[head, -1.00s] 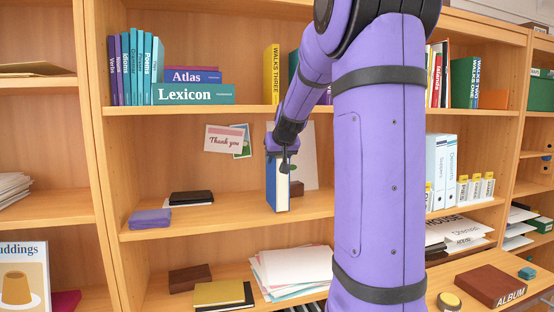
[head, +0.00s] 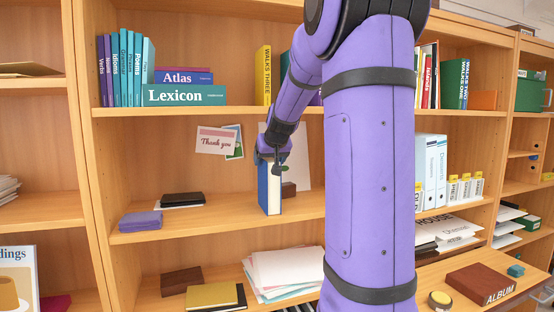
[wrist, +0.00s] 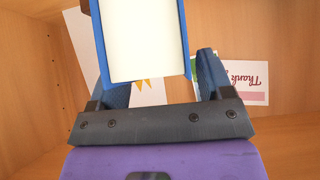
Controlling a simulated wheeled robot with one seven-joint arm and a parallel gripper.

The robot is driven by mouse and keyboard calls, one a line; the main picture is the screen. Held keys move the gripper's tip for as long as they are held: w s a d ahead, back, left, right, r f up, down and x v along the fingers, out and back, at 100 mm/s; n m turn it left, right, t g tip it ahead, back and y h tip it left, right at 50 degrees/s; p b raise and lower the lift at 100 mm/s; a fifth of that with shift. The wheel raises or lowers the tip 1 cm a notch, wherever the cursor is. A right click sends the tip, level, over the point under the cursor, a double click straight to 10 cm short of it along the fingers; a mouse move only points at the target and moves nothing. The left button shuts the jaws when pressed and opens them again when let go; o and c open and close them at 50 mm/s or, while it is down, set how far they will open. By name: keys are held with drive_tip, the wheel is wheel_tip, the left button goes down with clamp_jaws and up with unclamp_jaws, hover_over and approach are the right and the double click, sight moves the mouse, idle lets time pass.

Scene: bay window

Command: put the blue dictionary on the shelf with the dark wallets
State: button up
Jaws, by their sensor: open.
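The blue dictionary (head: 268,188) stands upright on the middle shelf (head: 235,207), close to its front edge, with its pale page side showing. It also shows in the wrist view (wrist: 140,42), where its pages fill the top middle. My gripper (head: 272,156) is at the top of the book, with its fingers open on either side of it; they also show in the wrist view (wrist: 160,85). I cannot tell whether a finger still touches the cover. A black wallet (head: 183,198) lies to the left on the same shelf.
A purple wallet-like item (head: 140,221) lies at the shelf's left front. A brown block (head: 288,189) sits just right of the book. A thank-you card (head: 215,140) is on the back panel. The upper shelf (head: 180,111) with books is above my gripper.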

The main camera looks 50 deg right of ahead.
drive_tip(key=v, duration=0.5)
drive_tip(key=s+a, duration=0.6)
drive_tip(key=s, duration=0.4)
drive_tip(key=s+a+f+n+y, duration=0.2)
drive_tip(key=a, duration=0.6)
drive_tip(key=s+a+f+n+y, duration=0.1)
drive_tip(key=a, duration=0.8)
drive_tip(key=s+a+f+n+g+y, duration=0.1)
drive_tip(key=s+a+f+n+g, duration=0.1)
drive_tip(key=s+a+f, duration=0.3)
drive_tip(key=s+a+n, duration=0.1)
drive_tip(key=s+a, duration=0.3)
drive_tip(key=a, duration=0.1)
drive_tip(key=shift+s+y, duration=0.2)
drive_tip(key=shift+y, duration=0.2)
